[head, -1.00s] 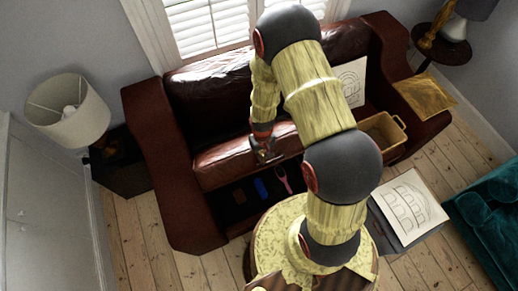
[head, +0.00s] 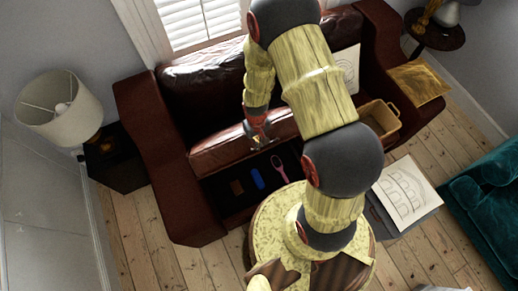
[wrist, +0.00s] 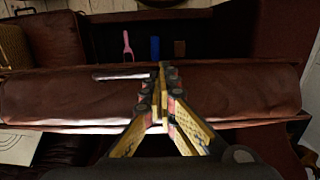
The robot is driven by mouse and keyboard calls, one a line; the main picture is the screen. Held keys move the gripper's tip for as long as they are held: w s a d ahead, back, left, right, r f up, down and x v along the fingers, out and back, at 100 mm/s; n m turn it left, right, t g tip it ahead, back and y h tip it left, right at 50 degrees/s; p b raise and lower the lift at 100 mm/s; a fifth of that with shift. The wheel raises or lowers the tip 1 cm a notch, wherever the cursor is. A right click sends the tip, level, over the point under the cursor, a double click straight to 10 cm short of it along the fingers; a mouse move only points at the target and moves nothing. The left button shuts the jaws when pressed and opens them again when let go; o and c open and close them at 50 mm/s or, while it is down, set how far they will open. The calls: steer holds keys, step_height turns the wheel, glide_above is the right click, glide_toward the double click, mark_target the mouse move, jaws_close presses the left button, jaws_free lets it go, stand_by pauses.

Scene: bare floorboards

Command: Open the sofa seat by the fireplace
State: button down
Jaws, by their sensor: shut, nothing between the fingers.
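The dark red leather sofa (head: 167,175) stands against the wall under the window. Its seat cushion (head: 222,153) is tilted up, and a dark compartment (head: 215,196) shows in front of and below it. My gripper (head: 261,142) is at the right part of the raised seat, shut and empty. In the wrist view the seat (wrist: 240,90) runs across the picture, and my gripper's closed fingertips (wrist: 164,70) reach its edge on the compartment side. I cannot tell whether they touch it. My arm hides part of the sofa. No fireplace shows.
The compartment holds a pink brush (head: 279,166), a blue item (head: 258,178) and a brown item (head: 237,187). A basket (head: 381,121) sits at the sofa's right. A lamp (head: 58,108) stands left; a teal seat (head: 490,195) is right. Floorboards (head: 140,235) at front left are clear.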

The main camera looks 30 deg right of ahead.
step_height(320, 180, up, 8)
steer(key=shift+s, duration=0.45)
